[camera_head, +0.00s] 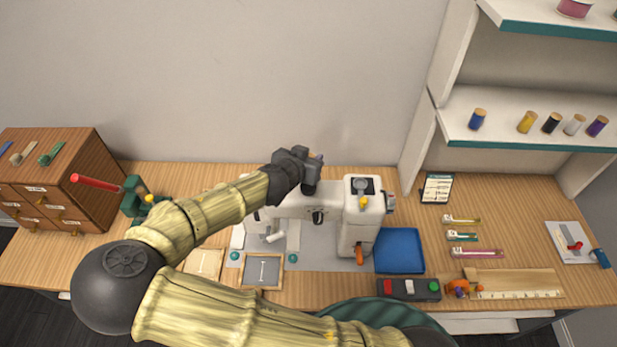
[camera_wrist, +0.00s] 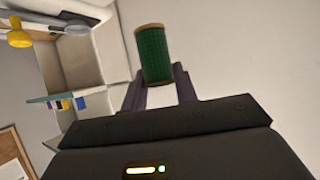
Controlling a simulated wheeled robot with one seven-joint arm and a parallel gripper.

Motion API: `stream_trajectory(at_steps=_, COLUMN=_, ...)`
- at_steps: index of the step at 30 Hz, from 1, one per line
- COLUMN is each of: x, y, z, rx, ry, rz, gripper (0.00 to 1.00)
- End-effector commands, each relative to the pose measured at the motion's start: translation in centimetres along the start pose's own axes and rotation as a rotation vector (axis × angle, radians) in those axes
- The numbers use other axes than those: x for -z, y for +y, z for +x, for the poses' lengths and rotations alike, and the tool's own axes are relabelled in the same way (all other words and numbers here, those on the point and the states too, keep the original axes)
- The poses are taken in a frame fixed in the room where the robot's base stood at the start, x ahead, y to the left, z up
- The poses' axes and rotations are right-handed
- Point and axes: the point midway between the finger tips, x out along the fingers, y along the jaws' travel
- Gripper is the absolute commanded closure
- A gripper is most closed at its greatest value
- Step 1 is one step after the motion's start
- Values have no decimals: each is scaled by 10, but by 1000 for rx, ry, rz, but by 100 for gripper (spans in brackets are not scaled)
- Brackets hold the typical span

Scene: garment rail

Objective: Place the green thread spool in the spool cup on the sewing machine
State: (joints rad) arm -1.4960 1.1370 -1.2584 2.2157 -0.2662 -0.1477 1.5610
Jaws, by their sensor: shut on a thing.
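The green thread spool (camera_wrist: 153,55) has pale wooden ends and sits between the two fingers of my gripper (camera_wrist: 160,88) in the wrist view. In the head view my gripper (camera_head: 314,166) is above the sewing machine's arm, and the spool is mostly hidden there. The white sewing machine (camera_head: 357,230) stands on the table, its head at the right. A grey round cup (camera_head: 361,185) sits on a dark patch on top of that head, to the right of my gripper, with a yellow knob (camera_head: 363,202) just in front. The spool is apart from the cup.
A blue tray (camera_head: 400,250) lies right of the machine. A wall shelf (camera_head: 520,140) with several spools stands at the right. A wooden drawer cabinet (camera_head: 55,180) is at the left, with a red rod (camera_head: 95,183) sticking out. Small framed trays lie in front of the machine.

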Motion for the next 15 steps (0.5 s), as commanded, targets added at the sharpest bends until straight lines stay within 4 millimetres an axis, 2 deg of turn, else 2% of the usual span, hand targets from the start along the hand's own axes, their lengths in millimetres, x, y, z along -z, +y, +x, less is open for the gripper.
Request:
stream_trajectory(at_steps=7, x=-26, y=-3, z=12, rx=5, ry=2, rz=-7, gripper=93)
stream_trajectory(at_steps=15, x=-32, y=-3, z=16, rx=5, ry=1, rz=-1, gripper=93)
